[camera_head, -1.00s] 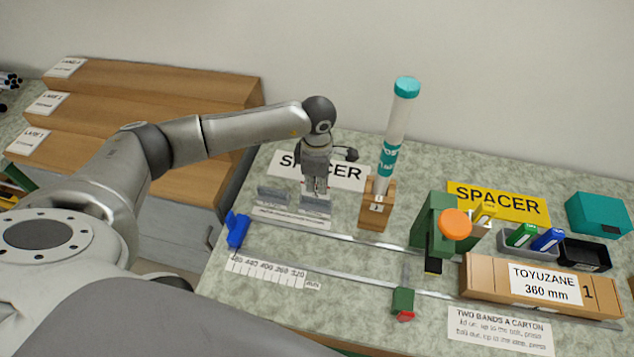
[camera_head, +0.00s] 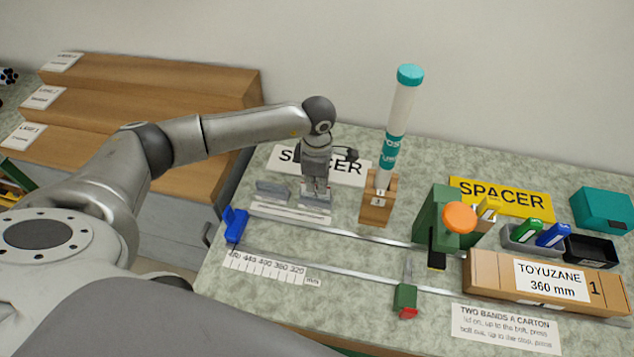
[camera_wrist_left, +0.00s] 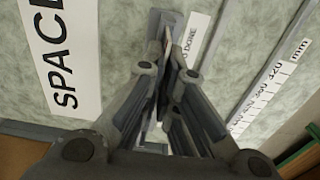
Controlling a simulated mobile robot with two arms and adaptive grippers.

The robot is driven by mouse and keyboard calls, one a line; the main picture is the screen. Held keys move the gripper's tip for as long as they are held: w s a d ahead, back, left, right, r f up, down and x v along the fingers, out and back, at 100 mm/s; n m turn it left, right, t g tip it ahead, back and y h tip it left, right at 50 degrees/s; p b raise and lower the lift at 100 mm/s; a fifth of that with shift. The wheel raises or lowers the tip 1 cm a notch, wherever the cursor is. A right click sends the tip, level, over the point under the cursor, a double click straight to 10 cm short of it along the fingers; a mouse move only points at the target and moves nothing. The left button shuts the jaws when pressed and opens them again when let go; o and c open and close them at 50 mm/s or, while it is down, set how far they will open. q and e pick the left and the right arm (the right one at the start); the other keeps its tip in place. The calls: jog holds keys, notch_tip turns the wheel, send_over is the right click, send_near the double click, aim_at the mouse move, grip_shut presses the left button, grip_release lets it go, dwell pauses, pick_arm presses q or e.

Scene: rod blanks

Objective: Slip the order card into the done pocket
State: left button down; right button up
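My left gripper (camera_head: 316,190) points down over the right one of two small grey pockets, the done pocket (camera_head: 317,198), at the back left of the bench. In the left wrist view its fingers (camera_wrist_left: 170,65) are close together, with a thin edge-on piece, seemingly the order card (camera_wrist_left: 167,50), between them. The card's face is mostly hidden, and how deep it sits in the pocket cannot be told. A white strip in front of the pockets ends in the word DONE (camera_wrist_left: 190,45). My right gripper is not in view.
The other grey pocket (camera_head: 272,191) stands to the left, and a white SPACER sign (camera_head: 345,170) lies behind. A teal-capped tube (camera_head: 399,115) stands in a wooden block (camera_head: 377,210) to the right. A blue stop (camera_head: 235,225) and metal rails lie in front.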

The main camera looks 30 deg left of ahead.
pick_arm(q)
jog(key=shift+f+b, duration=0.5)
jog(key=shift+f, duration=0.1)
jog(key=c, duration=1.6)
grip_release()
jog(key=shift+o, duration=0.2)
notch_tip(320, 180, up, 12)
